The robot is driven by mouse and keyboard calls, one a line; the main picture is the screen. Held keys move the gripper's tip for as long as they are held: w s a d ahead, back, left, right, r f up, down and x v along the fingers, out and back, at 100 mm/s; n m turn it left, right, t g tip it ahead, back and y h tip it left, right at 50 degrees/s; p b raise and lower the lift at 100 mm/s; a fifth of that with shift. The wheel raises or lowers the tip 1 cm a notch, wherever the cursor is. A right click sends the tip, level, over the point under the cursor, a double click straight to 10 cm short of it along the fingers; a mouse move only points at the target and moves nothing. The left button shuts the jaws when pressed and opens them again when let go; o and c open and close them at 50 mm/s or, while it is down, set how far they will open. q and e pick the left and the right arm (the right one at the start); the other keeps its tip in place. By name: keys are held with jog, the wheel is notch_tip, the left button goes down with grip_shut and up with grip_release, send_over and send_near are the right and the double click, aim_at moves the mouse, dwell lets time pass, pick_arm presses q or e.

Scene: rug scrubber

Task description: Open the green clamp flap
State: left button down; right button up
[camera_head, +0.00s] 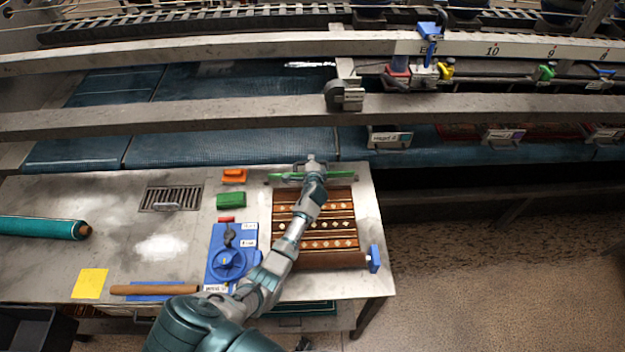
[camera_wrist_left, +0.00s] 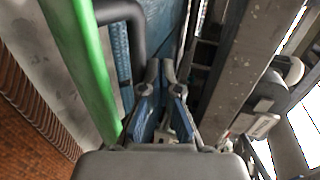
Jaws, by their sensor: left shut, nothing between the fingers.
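The green clamp flap (camera_head: 341,174) is a long narrow green bar along the far edge of the patterned rug (camera_head: 285,220) on the table. It looks lowered at the rug's edge. My left arm reaches over the rug, and my left gripper (camera_head: 311,158) is at the middle of the flap, hiding part of it. In the left wrist view the flap (camera_wrist_left: 84,65) runs along the left side, with a dark bent handle (camera_wrist_left: 125,12) beside it. The fingers of my left gripper (camera_wrist_left: 162,95) are shut and empty, to the right of the flap. My right gripper does not show.
Left of the rug lie a green brush-like block (camera_head: 231,200), an orange block (camera_head: 234,176) and a blue panel with a wheel (camera_head: 228,262). A metal drain grate (camera_head: 171,198) is further left. A grey conveyor rail (camera_head: 230,113) runs behind the table.

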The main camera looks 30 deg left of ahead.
pick_arm(q)
jog(key=shift+w+a+f, duration=0.15)
jog(key=shift+w+a, duration=0.05)
jog(key=shift+w, duration=0.2)
dwell(1.3)
